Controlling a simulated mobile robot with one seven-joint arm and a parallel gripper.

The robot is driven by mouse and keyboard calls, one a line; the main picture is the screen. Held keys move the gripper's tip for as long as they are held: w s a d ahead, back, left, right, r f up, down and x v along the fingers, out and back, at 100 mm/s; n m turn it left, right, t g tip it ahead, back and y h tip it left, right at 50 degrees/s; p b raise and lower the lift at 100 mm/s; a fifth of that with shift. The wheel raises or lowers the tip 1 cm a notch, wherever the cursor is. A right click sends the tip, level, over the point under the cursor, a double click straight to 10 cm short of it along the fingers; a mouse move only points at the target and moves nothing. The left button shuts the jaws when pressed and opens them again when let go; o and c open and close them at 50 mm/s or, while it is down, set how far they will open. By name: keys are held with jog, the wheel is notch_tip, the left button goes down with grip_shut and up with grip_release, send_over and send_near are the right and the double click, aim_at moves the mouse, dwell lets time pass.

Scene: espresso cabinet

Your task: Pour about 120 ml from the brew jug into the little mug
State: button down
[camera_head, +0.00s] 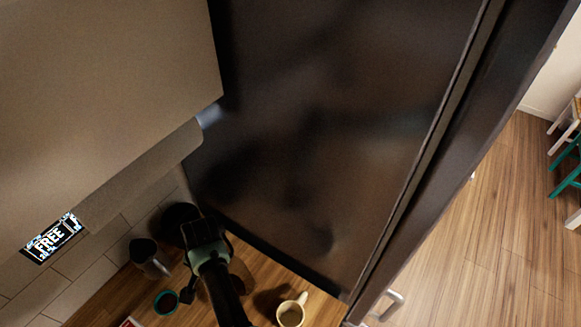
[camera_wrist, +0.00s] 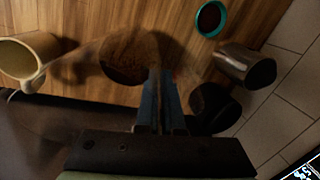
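The brew jug (camera_wrist: 128,57) is see-through with brown contents, just beyond my fingertips in the wrist view. In the head view it shows partly behind my arm (camera_head: 241,276). My gripper (camera_wrist: 160,85) has its fingers close together on a thin dark strip at the jug's near side, which looks like its handle. I cannot tell whether the jug is lifted. The little mug (camera_head: 291,314) is cream and upright on the wooden counter, right of my gripper. It is at the left edge of the wrist view (camera_wrist: 30,58), apart from the jug.
A teal cup (camera_head: 166,302) with dark contents and a metal cup (camera_head: 148,258) stand to the left. A black round object (camera_wrist: 213,106) is near my fingers in the wrist view. A tall dark panel (camera_head: 320,140) borders the counter; a tiled wall (camera_head: 85,285) is at left.

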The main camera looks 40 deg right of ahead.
jog(key=s+d+t+y+b, duration=0.1)
jog(key=t+b, duration=0.1)
jog(key=s+d+r+t+y+b, duration=0.1)
jog(key=s+t+y+b, duration=0.1)
jog(key=s+d+t+y+b, duration=0.1)
jog(key=t+b, duration=0.1)
jog(key=shift+s+d+r, duration=0.15)
jog(key=shift+s+d, duration=0.05)
jog(key=shift+s, duration=0.1)
dwell(0.7)
jog(key=shift+s+d+t+y+b, duration=0.15)
jog(key=shift+t+y+b, duration=0.35)
jog(key=shift+b, duration=0.3)
jog(key=shift+s+d+t+y+b, duration=0.2)
jog(key=shift+s+t+y+b, duration=0.3)
jog(key=shift+b, duration=1.05)
jog(key=shift+s+d+r+t+y+b, duration=0.3)
jog(key=shift+t+b, duration=0.4)
jog(key=shift+b, duration=0.3)
dwell(3.0)
